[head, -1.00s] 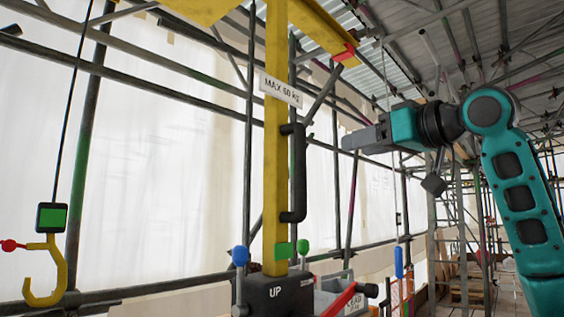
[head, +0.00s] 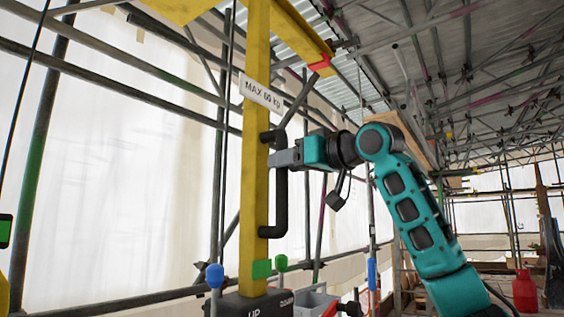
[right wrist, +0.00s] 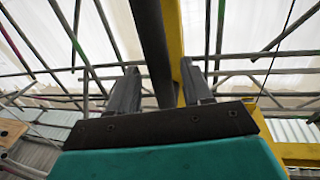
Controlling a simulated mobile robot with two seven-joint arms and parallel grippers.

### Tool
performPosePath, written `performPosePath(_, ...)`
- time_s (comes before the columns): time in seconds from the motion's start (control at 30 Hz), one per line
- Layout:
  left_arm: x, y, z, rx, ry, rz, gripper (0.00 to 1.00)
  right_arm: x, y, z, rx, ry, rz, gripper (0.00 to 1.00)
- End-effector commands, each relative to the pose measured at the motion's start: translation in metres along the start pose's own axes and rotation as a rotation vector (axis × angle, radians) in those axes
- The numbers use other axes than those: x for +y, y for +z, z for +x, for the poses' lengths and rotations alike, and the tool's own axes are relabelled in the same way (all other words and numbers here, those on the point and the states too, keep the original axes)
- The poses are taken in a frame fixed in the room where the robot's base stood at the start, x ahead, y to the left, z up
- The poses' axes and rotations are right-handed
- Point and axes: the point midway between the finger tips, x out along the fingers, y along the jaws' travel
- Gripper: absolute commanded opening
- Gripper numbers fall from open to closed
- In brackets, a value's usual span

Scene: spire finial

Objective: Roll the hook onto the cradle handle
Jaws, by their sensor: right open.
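The yellow hook (head: 3,290) is cut off at the left edge of the head view, below its dark block with a green face (head: 5,230). The yellow post (head: 256,180) carries a black upright handle (head: 281,205). My right gripper (head: 275,158) is at the upper part of this handle. In the right wrist view, the black bar (right wrist: 150,40) runs between the two spread fingers of the right gripper (right wrist: 160,85). Whether they touch it I cannot tell. A grey box-like thing (head: 316,299) is cut off at the bottom; I cannot make out a cradle handle. My left gripper is out of view.
A "MAX 60 kg" sign (head: 262,93) is on the post. Scaffold poles and white sheeting stand behind. A red cylinder (head: 525,290) is far right.

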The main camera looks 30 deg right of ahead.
Motion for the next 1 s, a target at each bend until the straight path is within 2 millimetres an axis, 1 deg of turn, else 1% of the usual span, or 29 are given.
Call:
performPosePath(0.03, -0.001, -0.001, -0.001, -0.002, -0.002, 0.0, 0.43, -0.001, -0.001, 0.007, 0.0, -0.002, 0.002, 0.5)
performPosePath(0.1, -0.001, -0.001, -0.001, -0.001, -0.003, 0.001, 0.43, 0.0, -0.001, 0.014, -0.001, -0.001, 0.0, 0.5)
performPosePath(0.2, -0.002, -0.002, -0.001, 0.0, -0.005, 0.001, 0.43, 0.0, -0.001, 0.02, 0.001, 0.0, 0.0, 0.5)
performPosePath(0.53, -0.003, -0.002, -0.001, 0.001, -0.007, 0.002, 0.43, 0.0, 0.0, 0.022, 0.001, 0.0, -0.001, 0.49)
performPosePath(1.0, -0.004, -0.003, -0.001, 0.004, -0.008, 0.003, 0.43, 0.0, 0.0, 0.022, 0.001, 0.0, 0.0, 0.04)
